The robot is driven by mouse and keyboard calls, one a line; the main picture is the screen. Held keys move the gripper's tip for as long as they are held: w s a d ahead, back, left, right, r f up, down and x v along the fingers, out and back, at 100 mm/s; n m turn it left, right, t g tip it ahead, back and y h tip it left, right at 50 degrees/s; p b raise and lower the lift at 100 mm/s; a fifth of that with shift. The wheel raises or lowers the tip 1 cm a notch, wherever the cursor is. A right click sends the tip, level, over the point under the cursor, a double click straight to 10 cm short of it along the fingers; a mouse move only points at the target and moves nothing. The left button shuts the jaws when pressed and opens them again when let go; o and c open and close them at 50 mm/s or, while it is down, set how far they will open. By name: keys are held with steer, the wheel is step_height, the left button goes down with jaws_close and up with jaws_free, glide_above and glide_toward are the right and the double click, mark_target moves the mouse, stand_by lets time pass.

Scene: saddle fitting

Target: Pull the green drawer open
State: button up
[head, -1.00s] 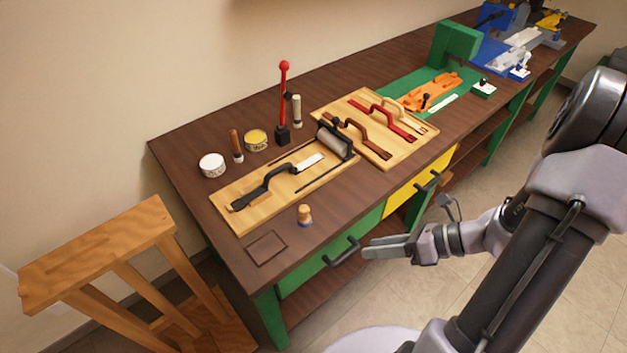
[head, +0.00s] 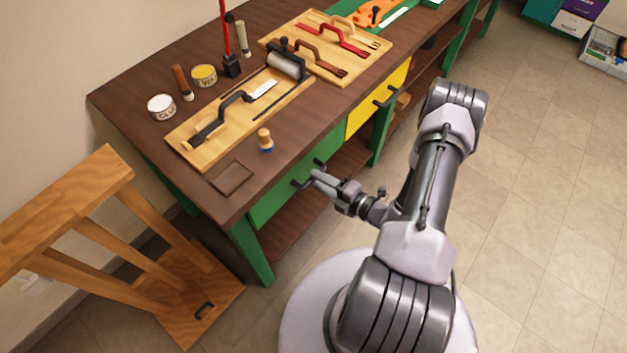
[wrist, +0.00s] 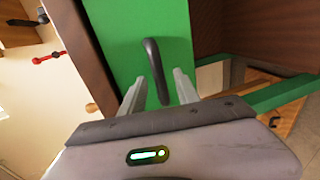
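The green drawer (head: 274,201) is shut under the near end of the brown workbench. Its dark bar handle (head: 302,183) shows on its front, and my gripper (head: 318,178) is right at it in the head view. In the wrist view the green drawer front (wrist: 125,30) fills the middle, and the black handle (wrist: 156,70) stands between the two fingers of my gripper (wrist: 158,90). The fingers are open, one on each side of the handle, with a visible gap to each.
A yellow drawer (head: 377,98) with its own handle is beside the green one. A wooden trestle (head: 90,230) stands left of the bench. On the bench top are a wooden board (head: 180,139) with tools, a small cork-topped jar (head: 265,140) and tins. The floor right of my arm is clear.

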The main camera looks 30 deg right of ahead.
steer(key=shift+x, duration=1.3)
steer(key=shift+c, duration=0.5)
jaws_close()
